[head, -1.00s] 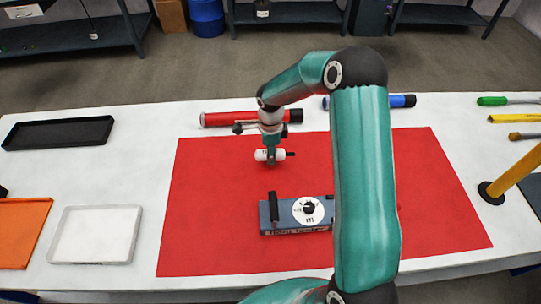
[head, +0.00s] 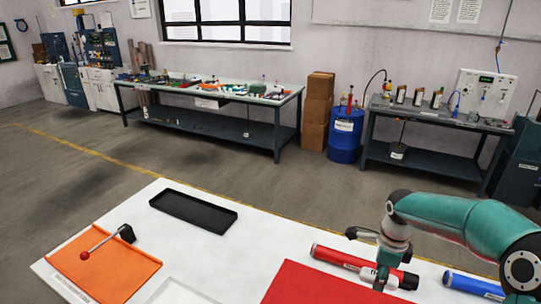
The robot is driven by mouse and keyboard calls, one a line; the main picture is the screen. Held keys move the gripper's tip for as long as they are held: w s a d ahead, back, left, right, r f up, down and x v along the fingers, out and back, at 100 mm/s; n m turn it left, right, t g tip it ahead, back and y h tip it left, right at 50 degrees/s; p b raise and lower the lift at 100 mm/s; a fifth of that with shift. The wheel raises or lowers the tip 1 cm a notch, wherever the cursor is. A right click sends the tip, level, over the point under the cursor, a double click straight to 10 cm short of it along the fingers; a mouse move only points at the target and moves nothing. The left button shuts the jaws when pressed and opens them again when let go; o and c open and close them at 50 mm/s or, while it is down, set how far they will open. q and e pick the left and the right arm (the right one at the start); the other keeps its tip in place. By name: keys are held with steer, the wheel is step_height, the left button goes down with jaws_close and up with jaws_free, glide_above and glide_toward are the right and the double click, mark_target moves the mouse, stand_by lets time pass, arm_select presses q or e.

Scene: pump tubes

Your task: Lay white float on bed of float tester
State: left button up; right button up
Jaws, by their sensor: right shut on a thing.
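My right gripper (head: 381,281) hangs at the lower right of the head view. It is shut on the small white float (head: 369,274) and holds it level in front of the red tube. The fingers cover part of the float. The float tester and its bed are outside this view. My left gripper is not in view.
A red tube (head: 337,258) and a blue tube (head: 472,285) lie along the white table's (head: 240,262) back edge. A red mat (head: 310,288) lies in front. A black tray (head: 193,210), a white tray (head: 180,293) and an orange board (head: 105,265) with a lever are to the left.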

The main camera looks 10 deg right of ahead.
steer(key=w+a+f+n, duration=0.1)
steer(key=a+f+n, duration=0.4)
steer(key=a+n, duration=0.4)
steer(key=w+a+f+n+b, duration=0.1)
steer(key=a+f+n, duration=0.4)
steer(key=a+n, duration=0.5)
steer(key=n, duration=0.6)
steer(key=shift+f+n, duration=0.15)
steer(key=shift+n, duration=0.25)
